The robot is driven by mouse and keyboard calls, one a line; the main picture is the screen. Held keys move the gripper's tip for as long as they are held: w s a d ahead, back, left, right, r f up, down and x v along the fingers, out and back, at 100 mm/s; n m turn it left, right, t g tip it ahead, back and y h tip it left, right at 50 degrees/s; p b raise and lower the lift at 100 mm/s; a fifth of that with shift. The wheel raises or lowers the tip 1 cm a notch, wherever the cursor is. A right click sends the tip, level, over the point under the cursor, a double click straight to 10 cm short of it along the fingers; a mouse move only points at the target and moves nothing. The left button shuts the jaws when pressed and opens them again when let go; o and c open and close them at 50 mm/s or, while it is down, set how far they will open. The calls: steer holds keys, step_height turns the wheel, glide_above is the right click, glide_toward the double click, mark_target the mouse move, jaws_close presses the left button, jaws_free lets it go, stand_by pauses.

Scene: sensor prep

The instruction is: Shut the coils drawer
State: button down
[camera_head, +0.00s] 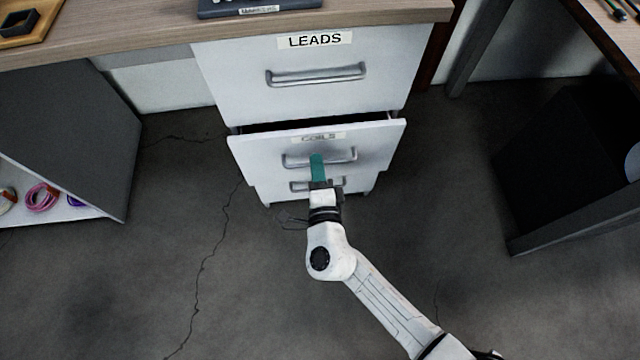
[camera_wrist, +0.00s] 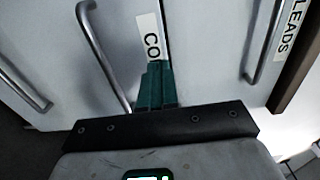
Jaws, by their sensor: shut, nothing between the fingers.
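The coils drawer (camera_head: 255,158) is the white drawer below the LEADS drawer. It stands out a little from the cabinet, with a dark gap along its top edge. Its label and grey bar handle (camera_head: 290,160) show on its front. My gripper (camera_head: 317,158) is shut and empty, its green fingers in front of the coils drawer's front near the handle. In the wrist view the green fingers (camera_wrist: 155,85) point at the drawer front beside the COILS label (camera_wrist: 151,38), partly covering it. I cannot tell whether the fingertips touch the front.
The LEADS drawer (camera_head: 310,85) above looks shut. A lower handle (camera_head: 300,186) shows below the coils drawer. A wooden worktop (camera_head: 130,28) lies over the cabinet. A shelf unit (camera_head: 70,130) stands at left and a dark desk frame (camera_head: 560,170) at right. The floor between is clear.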

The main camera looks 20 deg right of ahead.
mark_target(313, 136)
steer(key=shift+b+x, duration=0.6)
steer(key=shift+x, duration=2)
steer(key=x, duration=0.4)
steer(key=shift+w+f+b, duration=0.1)
steer(key=shift+b, duration=0.3)
steer(key=shift+w+d, duration=0.1)
steer(key=shift+w, duration=0.2)
steer(key=shift+r, duration=0.2)
